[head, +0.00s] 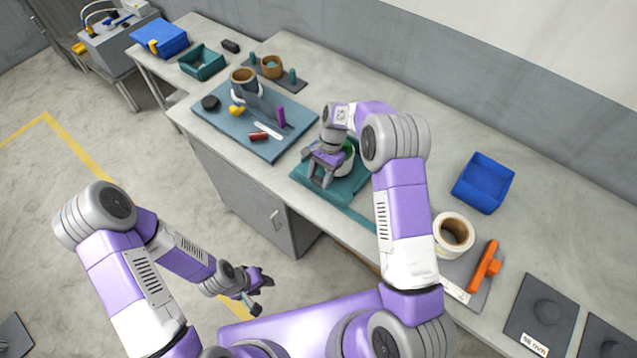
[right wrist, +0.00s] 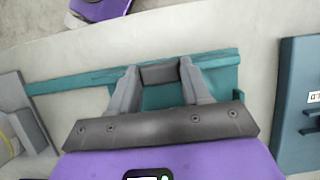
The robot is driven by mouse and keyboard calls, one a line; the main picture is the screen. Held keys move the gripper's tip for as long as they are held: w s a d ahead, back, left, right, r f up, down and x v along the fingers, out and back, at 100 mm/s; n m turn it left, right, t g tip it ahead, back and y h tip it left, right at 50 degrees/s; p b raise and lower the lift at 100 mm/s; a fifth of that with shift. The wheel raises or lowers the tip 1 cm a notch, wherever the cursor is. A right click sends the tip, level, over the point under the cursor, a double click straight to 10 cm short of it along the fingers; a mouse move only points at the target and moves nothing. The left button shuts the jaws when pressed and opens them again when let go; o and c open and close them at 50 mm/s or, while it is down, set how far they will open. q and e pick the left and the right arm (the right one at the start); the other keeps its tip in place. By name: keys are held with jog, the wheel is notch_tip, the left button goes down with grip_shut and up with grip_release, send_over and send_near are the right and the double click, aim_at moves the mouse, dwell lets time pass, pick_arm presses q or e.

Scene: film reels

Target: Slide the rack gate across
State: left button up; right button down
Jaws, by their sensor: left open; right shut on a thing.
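A teal rack base (head: 349,190) lies on the bench, with a teal bar (head: 378,229) running from it toward the lower right. The bar also shows in the right wrist view (right wrist: 72,84). My right gripper (head: 318,180) is over the rack, its fingers shut on a dark block (right wrist: 159,75), which I take to be the gate's handle. The two fingers also show in the right wrist view (right wrist: 160,88), one on each side of the block. My gripper and arm hide much of the rack. My left gripper (head: 262,294) is open and empty, away from the bench.
A blue-grey mat (head: 232,138) with several small tools lies left of the rack. A blue bin (head: 484,183), a white-and-brown roll (head: 454,235) and an orange-handled tool (head: 485,266) are to the right. Bare bench lies between the rack and the blue bin.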

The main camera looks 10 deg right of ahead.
jog(key=shift+w+a, duration=0.25)
jog(key=shift+w, duration=0.1)
jog(key=shift+r, duration=0.1)
jog(key=c, duration=0.9)
grip_release()
jog(key=o, duration=0.4)
jog(key=shift+w+a, duration=0.1)
jog(key=shift+w, duration=0.05)
jog(key=v, duration=0.7)
jog(key=shift+r, duration=0.2)
